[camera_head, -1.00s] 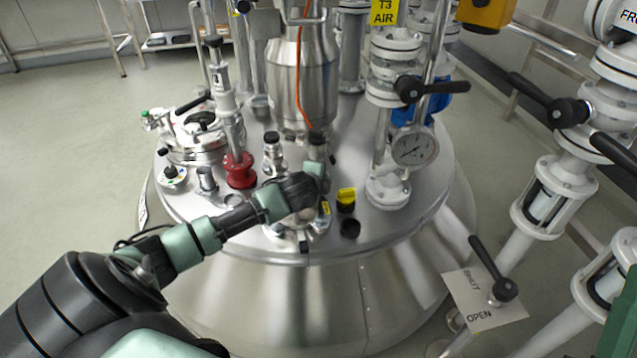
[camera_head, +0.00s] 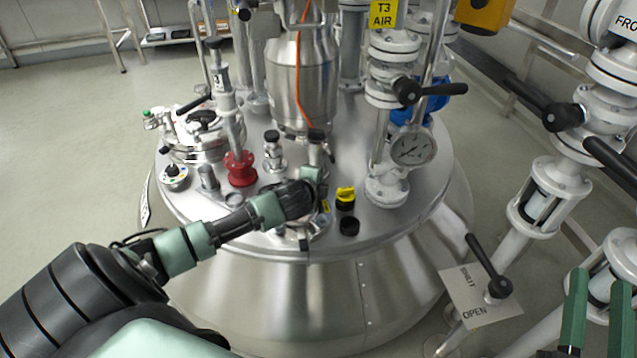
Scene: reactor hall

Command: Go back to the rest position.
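My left arm reaches in from the lower left over the reactor lid (camera_head: 270,216). My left gripper (camera_head: 313,180) is at the front part of the lid, by a metal port fitting (camera_head: 303,236). Its fingers are mostly hidden behind the wrist, so I cannot tell whether it holds anything. My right gripper (camera_head: 604,272) shows at the lower right edge as two green fingers pointing up. They stand apart with nothing seen between them, in front of the white pipework.
A pressure gauge (camera_head: 412,148), a yellow-and-black cap (camera_head: 345,198) and a red flange fitting (camera_head: 241,168) stand on the lid. A black valve lever (camera_head: 488,268) with a SHUT/OPEN plate (camera_head: 468,297) is left of my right gripper. The floor (camera_head: 70,150) at left is clear.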

